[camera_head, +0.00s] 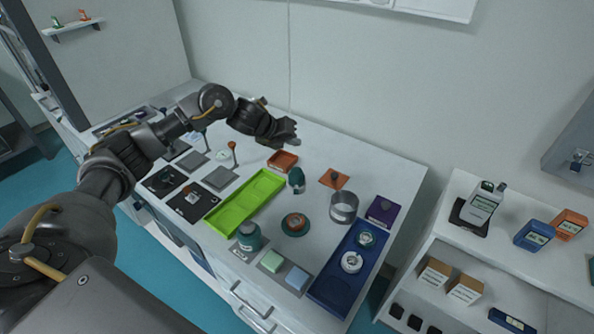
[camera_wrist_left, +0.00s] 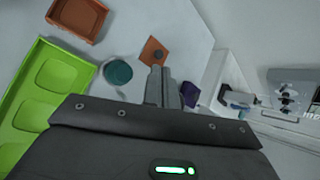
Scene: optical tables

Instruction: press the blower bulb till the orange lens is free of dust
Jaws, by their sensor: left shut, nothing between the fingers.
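A dark teal bulb-shaped object (camera_head: 297,181), which looks like the blower bulb, stands on the white table right of the green tray. In the left wrist view it appears as a round teal shape (camera_wrist_left: 117,72). An orange disc (camera_head: 295,221) in a teal ring-like holder, perhaps the orange lens, sits nearer the table front; dust cannot be made out. My left gripper (camera_head: 290,130) is shut and empty above the table's back, beyond the bulb. Its closed fingers (camera_wrist_left: 164,86) also show in the wrist view, right of the bulb. My right gripper is not in view.
A green tray (camera_head: 213,219), orange tray (camera_head: 283,161), orange plate with a dark knob (camera_head: 334,179), metal ring (camera_head: 344,207), purple block (camera_head: 383,211) and blue tray (camera_head: 330,292) surround the bulb. A teal jar (camera_head: 250,237) stands at the front. The table's back right is clear.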

